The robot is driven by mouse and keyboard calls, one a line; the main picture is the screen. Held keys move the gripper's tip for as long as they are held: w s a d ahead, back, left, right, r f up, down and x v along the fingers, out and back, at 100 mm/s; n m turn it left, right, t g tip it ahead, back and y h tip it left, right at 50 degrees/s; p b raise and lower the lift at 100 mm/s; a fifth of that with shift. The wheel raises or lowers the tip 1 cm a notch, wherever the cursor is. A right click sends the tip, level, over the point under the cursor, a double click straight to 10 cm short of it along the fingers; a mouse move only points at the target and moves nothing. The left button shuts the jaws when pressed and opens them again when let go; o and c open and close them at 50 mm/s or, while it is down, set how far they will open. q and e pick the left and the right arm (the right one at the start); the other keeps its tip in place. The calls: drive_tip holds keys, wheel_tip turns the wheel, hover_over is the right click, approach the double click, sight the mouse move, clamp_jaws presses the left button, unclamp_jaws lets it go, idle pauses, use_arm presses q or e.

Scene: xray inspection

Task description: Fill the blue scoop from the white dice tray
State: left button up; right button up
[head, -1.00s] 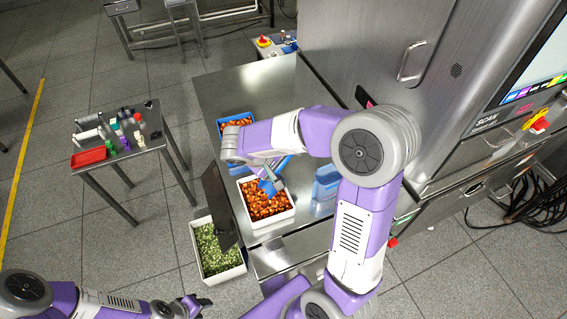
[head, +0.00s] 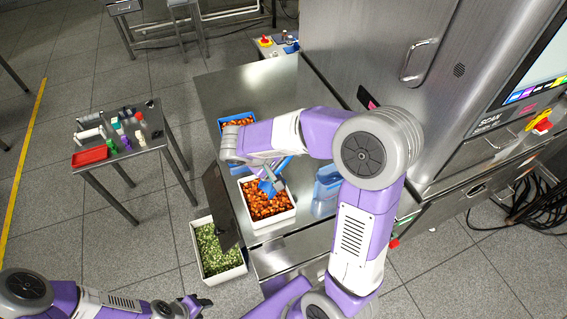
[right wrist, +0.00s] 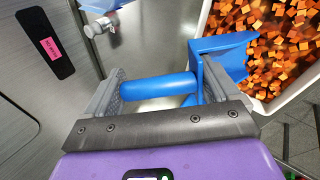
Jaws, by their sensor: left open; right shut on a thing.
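The blue scoop (head: 267,188) is over the white dice tray (head: 289,219), which holds many orange-brown cubes. My right gripper (head: 274,179) is shut on the scoop's handle. In the right wrist view the blue handle (right wrist: 158,87) lies across between the fingers. There the scoop's pan (right wrist: 222,48) is at the tray's near side, beside the cubes (right wrist: 265,50). I cannot tell how deep the pan sits or how many cubes are in it. My left gripper (head: 196,303) is open and empty at the bottom left, far from the tray.
A blue bin (head: 221,120) of orange pieces stands behind my right forearm. A white bin (head: 243,272) of green pieces is lower left of the tray. A dark upright panel (head: 219,205) stands beside the tray. A blue container (head: 327,185) is to its right.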

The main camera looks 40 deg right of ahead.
drive_tip(key=shift+a+f+b, duration=0.15)
drive_tip(key=shift+a+b, duration=0.55)
drive_tip(key=shift+b, duration=0.3)
idle(1.7)
drive_tip(key=shift+a+b, duration=0.85)
drive_tip(key=shift+a, duration=0.1)
idle(2.4)
idle(0.4)
drive_tip(key=shift+d+r+p, duration=0.15)
drive_tip(key=shift+d+r, duration=0.1)
drive_tip(key=shift+d, duration=0.85)
drive_tip(key=shift+d+r+p, duration=0.15)
drive_tip(key=shift+d+r, duration=0.1)
drive_tip(key=shift+d, duration=0.8)
drive_tip(key=shift+f+b, duration=0.3)
drive_tip(key=shift+b, duration=0.05)
